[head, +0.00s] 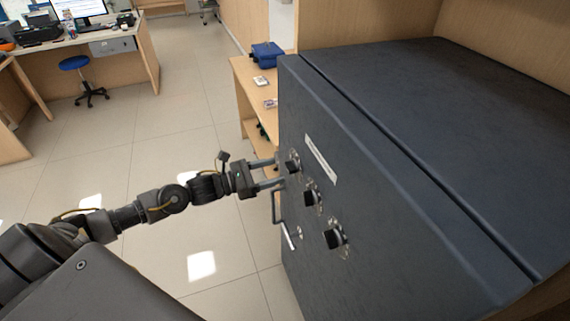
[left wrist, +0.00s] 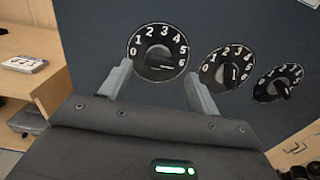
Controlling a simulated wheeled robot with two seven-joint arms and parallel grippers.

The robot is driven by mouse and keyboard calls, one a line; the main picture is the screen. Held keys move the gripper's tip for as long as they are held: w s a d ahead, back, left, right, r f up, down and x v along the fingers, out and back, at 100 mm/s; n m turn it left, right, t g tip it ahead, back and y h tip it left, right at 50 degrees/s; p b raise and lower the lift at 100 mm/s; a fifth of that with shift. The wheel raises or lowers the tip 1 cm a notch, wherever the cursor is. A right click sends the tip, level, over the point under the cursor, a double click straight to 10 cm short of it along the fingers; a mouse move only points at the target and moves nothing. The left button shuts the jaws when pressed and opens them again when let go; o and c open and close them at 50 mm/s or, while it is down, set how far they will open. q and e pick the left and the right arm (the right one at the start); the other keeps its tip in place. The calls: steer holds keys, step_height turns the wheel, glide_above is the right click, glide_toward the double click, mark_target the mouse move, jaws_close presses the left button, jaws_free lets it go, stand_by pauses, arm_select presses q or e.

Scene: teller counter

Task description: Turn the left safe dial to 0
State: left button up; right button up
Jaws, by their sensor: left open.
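The dark grey safe (head: 390,200) fills the right of the head view, with three black dials on its front. The left dial (head: 291,164) is the farthest one; it also shows in the left wrist view (left wrist: 158,52), with white numbers 0 to 6 around its black knob. A light line shows low on its knob, toward the 6 side; its exact setting is hard to tell. My left gripper (head: 278,171) is open in front of this dial. In the left wrist view its fingers (left wrist: 160,69) stand on either side of the knob, apart from it. My right gripper is not in view.
The middle dial (head: 312,196) and right dial (head: 336,238) sit close by. A safe handle (head: 287,228) sticks out below the left dial. A wooden shelf desk (head: 250,100) with a blue item (head: 267,54) stands behind.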

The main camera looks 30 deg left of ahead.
mark_target(287, 168)
arm_select(q)
steer(key=shift+p+x, duration=0.55)
steer(key=shift+x, duration=1.7)
steer(key=c, duration=1)
